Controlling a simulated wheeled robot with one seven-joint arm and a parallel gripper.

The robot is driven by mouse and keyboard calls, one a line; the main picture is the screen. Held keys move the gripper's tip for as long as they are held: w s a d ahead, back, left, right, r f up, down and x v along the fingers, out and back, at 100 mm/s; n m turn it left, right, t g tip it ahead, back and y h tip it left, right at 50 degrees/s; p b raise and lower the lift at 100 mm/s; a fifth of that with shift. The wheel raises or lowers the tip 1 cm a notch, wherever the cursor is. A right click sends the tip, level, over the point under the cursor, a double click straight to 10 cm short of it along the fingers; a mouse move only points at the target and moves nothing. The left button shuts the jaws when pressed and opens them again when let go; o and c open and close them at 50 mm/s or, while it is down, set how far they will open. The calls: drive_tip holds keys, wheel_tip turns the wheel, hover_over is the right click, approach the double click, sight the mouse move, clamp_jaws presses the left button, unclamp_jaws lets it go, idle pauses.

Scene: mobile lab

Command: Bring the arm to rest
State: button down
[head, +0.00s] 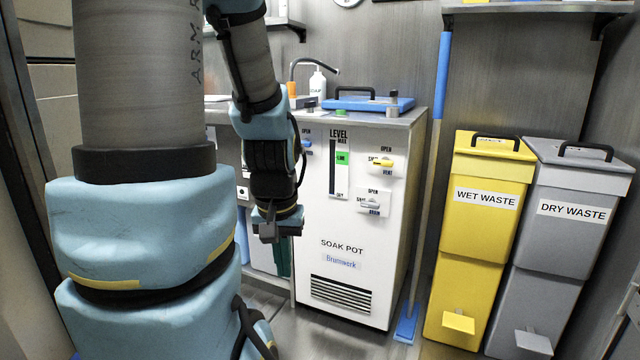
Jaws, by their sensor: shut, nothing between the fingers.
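My arm stands upright at the left of the head view, large and close. Its forearm bends over and hangs down, with my gripper (280,230) at the lower end, pointing downward. My gripper is shut and holds nothing. It hangs in front of the left edge of the white soak pot cabinet (345,230), and I cannot tell how far apart they are. The upper part of the arm leaves the top of the picture.
A blue lid (352,104) lies on the cabinet's top beside a white bottle (317,88). A yellow wet waste bin (480,235) and a grey dry waste bin (565,240) stand at the right. A blue-handled pole (440,75) leans between. Some floor shows below the cabinet.

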wheel_tip(320, 180, up, 34)
drive_tip(key=p, duration=3.3)
drive_tip(key=shift+r, duration=0.15)
